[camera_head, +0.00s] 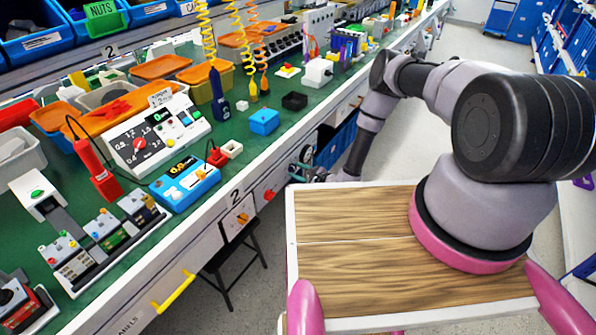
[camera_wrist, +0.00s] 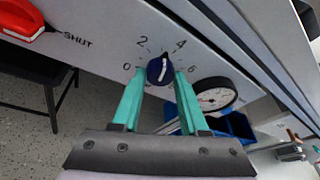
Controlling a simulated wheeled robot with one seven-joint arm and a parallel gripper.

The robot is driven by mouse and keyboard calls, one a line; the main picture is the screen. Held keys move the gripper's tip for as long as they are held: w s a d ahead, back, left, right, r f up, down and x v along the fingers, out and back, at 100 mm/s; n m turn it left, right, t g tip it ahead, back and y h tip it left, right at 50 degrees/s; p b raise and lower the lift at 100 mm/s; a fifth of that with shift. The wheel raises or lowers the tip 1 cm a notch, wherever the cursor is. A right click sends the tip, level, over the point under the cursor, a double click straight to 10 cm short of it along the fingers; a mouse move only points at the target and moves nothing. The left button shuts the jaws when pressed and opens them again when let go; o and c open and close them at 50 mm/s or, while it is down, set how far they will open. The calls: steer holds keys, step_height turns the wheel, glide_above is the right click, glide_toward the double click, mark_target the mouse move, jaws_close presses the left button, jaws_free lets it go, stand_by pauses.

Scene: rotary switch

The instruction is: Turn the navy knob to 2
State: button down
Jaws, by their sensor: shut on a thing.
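The navy knob (camera_wrist: 160,71) sits on a pale front panel in the wrist view, with a printed dial of 0, 2, 4 and 6 around it. Its white pointer line points up, roughly between 2 and 4. My gripper (camera_wrist: 158,82) has its two teal fingers on either side of the knob and is shut on it. In the head view my gripper (camera_head: 306,166) is at the bench's front face, small and partly hidden; the navy knob cannot be made out there.
A red handle (camera_wrist: 22,18) marked SHUT is at the upper left of the wrist view. A round gauge (camera_wrist: 215,96) is close to the right finger, with blue bins (camera_wrist: 236,123) below. A dark stool (camera_head: 236,255) stands under the bench.

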steer(key=n+t, duration=0.1)
steer(key=n, duration=0.2)
steer(key=shift+s+f+n+t, duration=0.1)
steer(key=shift+f+n+t, duration=0.05)
steer(key=shift+n+t, duration=0.2)
steer(key=shift+a+f+n+t, duration=0.1)
steer(key=shift+n+t, duration=0.45)
steer(key=shift+n, duration=0.9)
steer(key=shift+c, duration=2.2)
jaws_free()
steer(key=v, duration=1)
steer(key=shift+s+d, duration=0.2)
steer(key=shift+s, duration=0.2)
